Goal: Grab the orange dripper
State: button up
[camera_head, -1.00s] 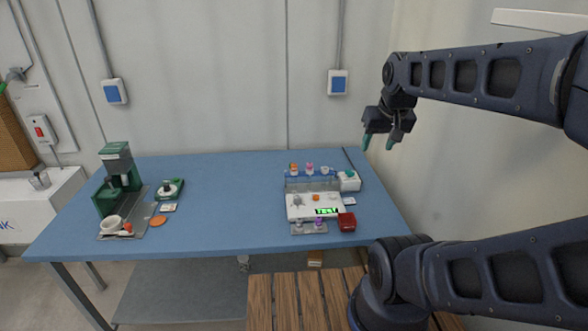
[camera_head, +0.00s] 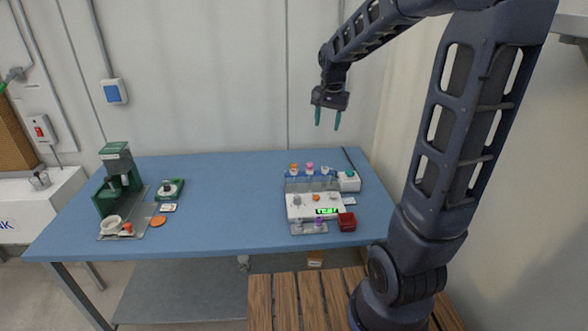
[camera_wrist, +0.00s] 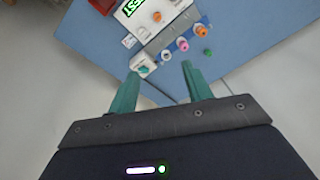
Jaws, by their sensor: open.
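The orange dripper, with an orange top (camera_head: 293,168), stands at the left end of a row of three in a clear bluish rack (camera_head: 300,183) on the blue table. Beside it are a pink-topped one (camera_head: 309,168) and a white-topped one (camera_head: 325,170). In the wrist view the orange top (camera_wrist: 201,31) lies beyond the pink one, up and right of my fingers. My gripper (camera_head: 327,118) is open and empty, fingers pointing down, well above the rack. In the wrist view my teal fingertips (camera_wrist: 160,72) are apart with nothing between them. The dripper's lower part is hard to make out.
A white device with a green display (camera_head: 327,211) stands in front of the rack. A white box with a teal knob (camera_head: 349,181) is right of it, a red container (camera_head: 347,222) at front right. A green machine (camera_head: 117,168) stands at far left. The table's middle is clear.

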jog(key=w+a+f+m+g, duration=0.1)
jog(key=w+a+f+m, duration=0.1)
jog(key=w+a+f, duration=0.5)
jog(key=m, duration=0.2)
send_over(294, 164)
jog(key=shift+g, duration=0.4)
jog(key=f, duration=1.1)
jog(key=shift+w+f, duration=0.1)
jog(key=shift+w, duration=0.2)
jog(key=shift+s+f, duration=0.15)
jog(key=shift+f, duration=1.15)
jog(key=shift+s+f, duration=0.1)
jog(key=shift+f, duration=1.15)
jog(key=c, duration=1.1)
